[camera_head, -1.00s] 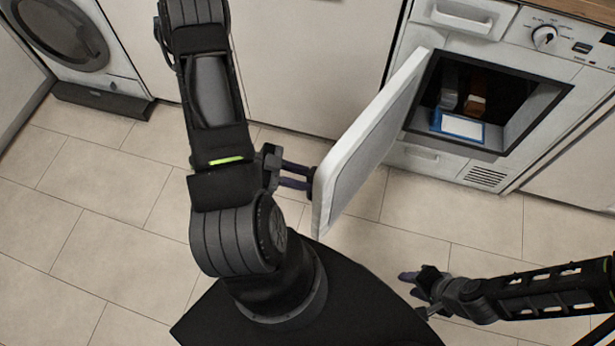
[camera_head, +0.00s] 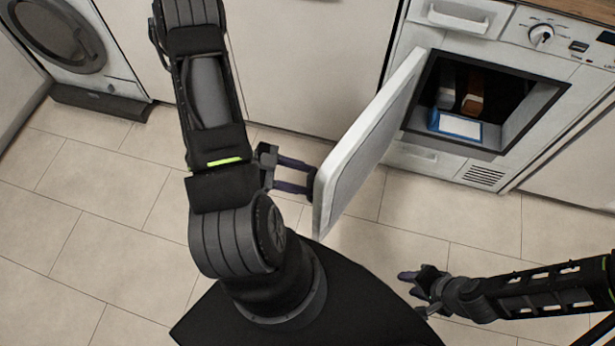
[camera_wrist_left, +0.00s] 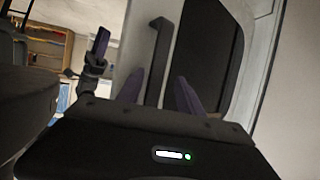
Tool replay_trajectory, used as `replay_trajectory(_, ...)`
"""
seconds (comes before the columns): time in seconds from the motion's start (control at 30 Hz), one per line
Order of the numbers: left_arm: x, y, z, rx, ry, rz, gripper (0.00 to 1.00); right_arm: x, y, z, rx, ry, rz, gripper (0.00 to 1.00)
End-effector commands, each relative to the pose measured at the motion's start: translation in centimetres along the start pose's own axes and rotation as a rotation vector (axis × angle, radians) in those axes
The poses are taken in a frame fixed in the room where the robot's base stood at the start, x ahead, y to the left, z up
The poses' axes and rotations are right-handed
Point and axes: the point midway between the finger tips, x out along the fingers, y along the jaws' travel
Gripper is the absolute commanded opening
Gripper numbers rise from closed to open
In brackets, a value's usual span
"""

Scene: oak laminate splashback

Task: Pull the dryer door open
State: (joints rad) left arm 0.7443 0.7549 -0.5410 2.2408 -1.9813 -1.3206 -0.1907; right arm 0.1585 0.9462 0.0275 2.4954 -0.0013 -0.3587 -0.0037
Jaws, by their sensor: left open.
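The white dryer door (camera_head: 372,138) stands swung wide open to the left of the dryer (camera_head: 492,52), whose dark drum opening (camera_head: 515,95) is exposed. In the left wrist view, the door's outer face shows a dark window (camera_wrist_left: 212,50) and a dark upright handle (camera_wrist_left: 158,62). My left gripper (camera_head: 308,180) is open at the door's outer face; its fingers (camera_wrist_left: 160,95) point at the door near the handle. Whether they touch it I cannot tell. My right gripper (camera_head: 408,284) is open and empty, low in front of the dryer.
A blue-and-white box (camera_head: 457,126) and brown items (camera_head: 474,98) lie inside the dryer. A washing machine (camera_head: 55,35) stands at the far left, with white cabinet fronts (camera_head: 290,65) between. The tiled floor (camera_head: 90,215) is clear.

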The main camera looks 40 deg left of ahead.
Motion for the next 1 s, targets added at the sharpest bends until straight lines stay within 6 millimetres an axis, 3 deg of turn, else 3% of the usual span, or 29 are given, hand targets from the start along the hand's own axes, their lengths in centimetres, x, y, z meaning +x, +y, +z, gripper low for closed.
replay_trajectory(0.4,-6.3,-0.1,0.0,0.000,-0.003,-0.004,0.44,-0.9,-0.4,0.0,0.000,0.000,0.000,0.36)
replay_trajectory(1.0,-6.8,-0.1,0.0,-0.001,-0.002,-0.001,0.44,-0.9,-0.4,0.0,0.000,0.000,0.000,0.36)
